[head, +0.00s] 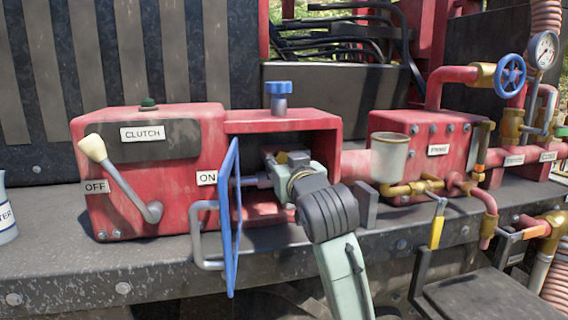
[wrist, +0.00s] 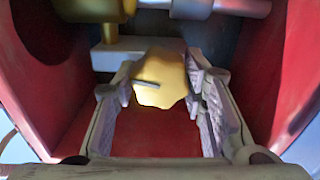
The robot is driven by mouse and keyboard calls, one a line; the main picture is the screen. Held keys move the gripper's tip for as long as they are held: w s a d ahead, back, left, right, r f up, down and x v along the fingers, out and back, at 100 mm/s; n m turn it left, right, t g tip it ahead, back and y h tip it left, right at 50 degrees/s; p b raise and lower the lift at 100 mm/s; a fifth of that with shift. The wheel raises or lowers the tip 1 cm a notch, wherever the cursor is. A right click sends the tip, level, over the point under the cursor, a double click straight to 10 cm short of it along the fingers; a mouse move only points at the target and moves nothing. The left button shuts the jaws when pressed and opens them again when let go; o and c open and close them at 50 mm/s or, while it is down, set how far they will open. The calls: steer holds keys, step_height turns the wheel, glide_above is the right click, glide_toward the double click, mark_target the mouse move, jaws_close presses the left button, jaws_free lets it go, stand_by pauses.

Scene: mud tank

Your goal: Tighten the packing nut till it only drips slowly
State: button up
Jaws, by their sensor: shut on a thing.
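The packing nut (wrist: 163,78) is a brass, many-sided piece with a dark mark on its face. It sits between the two fingers of my gripper (wrist: 160,84), which is shut on it. In the head view my gripper (head: 288,162) reaches into the open red housing (head: 325,122), and a bit of brass shows by the fingers. The grey shaft (wrist: 210,8) runs across the top of the wrist view, beside a larger brass part (wrist: 95,8). No drip can be made out in either view.
A blue-framed guard door (head: 229,215) stands open just left of my arm. The clutch lever (head: 120,175) is farther left. To the right are a grey cup (head: 389,158), brass pipes, a yellow-handled valve (head: 437,228) and a pump box. Red housing walls close in on both sides.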

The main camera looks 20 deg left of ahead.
steer(key=shift+m, duration=0.3)
steer(key=m, duration=0.4)
steer(key=shift+m, duration=1.3)
steer(key=o, duration=1.2)
steer(key=v, duration=1.2)
